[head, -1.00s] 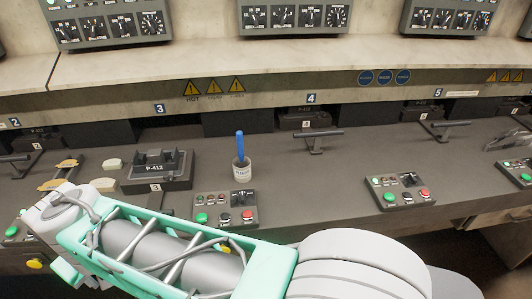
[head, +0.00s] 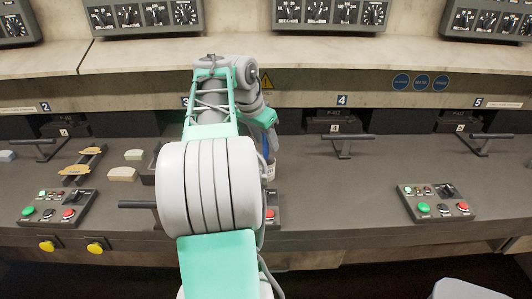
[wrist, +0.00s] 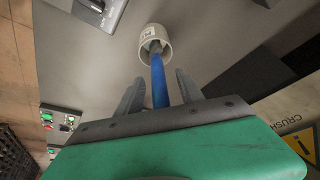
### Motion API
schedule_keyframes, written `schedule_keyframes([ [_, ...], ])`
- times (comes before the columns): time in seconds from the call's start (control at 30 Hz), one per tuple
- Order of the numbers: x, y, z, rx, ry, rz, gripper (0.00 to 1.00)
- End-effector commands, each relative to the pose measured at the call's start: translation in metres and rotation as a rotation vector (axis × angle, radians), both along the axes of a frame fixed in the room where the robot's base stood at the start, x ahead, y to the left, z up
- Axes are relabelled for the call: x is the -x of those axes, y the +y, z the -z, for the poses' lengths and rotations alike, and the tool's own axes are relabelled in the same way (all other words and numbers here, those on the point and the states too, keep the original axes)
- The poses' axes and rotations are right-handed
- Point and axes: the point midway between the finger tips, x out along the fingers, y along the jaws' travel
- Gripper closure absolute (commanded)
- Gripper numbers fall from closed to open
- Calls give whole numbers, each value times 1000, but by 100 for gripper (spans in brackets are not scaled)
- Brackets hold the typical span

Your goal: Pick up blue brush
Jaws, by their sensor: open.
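The blue brush (wrist: 159,82) stands in a small whitish cup (wrist: 153,41) on the grey bench. My gripper (wrist: 161,76) is open, with one finger on each side of the brush's handle in the wrist view. I cannot tell whether either finger touches it. In the head view my arm hides most of the brush (head: 265,146) and part of the cup (head: 271,168). The gripper's fingers are hidden there too.
A control box with coloured buttons (head: 435,201) sits on the bench at right, another (head: 57,206) at left. A lever (head: 345,140) stands right of the cup. The shelf edge with warning signs (head: 266,80) runs close behind my wrist.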

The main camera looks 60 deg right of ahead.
Motion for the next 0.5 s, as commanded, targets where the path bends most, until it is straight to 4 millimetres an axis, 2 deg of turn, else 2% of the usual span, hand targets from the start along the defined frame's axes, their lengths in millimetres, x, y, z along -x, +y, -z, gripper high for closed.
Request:
schedule_keyframes([
  [0.03,4,-4,12,-4,2,2,56],
  [0.17,4,-10,26,-1,1,-1,56],
  [0.4,4,-11,27,-1,0,-2,56],
  [0.5,4,-11,27,-1,0,-2,65],
])
